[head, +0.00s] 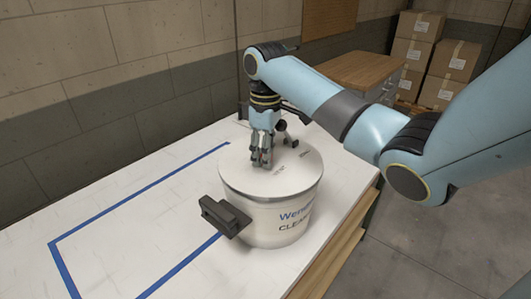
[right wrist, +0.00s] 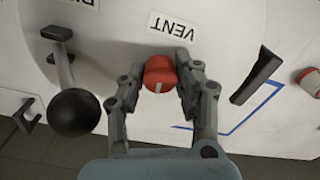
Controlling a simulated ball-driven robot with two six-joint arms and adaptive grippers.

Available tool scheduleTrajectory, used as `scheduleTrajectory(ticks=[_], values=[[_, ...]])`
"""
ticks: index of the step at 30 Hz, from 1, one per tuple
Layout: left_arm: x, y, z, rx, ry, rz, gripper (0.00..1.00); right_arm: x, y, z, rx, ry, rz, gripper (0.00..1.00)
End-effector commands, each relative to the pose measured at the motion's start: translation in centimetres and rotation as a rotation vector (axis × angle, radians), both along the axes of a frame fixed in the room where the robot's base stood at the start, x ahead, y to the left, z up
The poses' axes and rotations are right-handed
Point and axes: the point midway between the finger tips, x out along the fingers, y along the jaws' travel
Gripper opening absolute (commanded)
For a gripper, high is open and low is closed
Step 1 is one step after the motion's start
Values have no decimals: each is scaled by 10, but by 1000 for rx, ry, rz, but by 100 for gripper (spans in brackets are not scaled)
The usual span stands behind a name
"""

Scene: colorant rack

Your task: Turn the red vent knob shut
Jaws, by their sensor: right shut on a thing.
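The red vent knob (right wrist: 160,72) is on the pale lid (right wrist: 120,45) of a round vessel, beside an upside-down "VENT" label (right wrist: 172,25). A white stripe on the knob points toward the bottom of the right wrist view. My right gripper (right wrist: 164,78) is shut on the knob, with a finger on either side. In the head view my right gripper (head: 261,158) points down onto the lid of the vessel (head: 272,205). The fingers hide the knob there. My left gripper is in neither view.
A black ball-ended lever (right wrist: 75,110) stands on the lid close to my right gripper. A dark side handle (head: 225,216) sticks out from the vessel. Blue tape (head: 140,195) marks the white table. Cartons (head: 412,50) stand at the back right.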

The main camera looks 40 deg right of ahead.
Motion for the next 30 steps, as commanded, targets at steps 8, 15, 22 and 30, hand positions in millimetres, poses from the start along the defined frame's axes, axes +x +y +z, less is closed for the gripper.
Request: scheduleTrajectory(ticks=[8, 15, 22, 30], values=[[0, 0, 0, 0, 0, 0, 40, 1, 0, 1, -1, -3, -80, 0], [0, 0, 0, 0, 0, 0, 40, 1, 0, 1, 0, -2, -96, 0], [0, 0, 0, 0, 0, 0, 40, 1, 0, 1, -1, -1, -95, 0], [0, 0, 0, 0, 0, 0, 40, 0, 0, 0, 0, -1, -94, 55]])
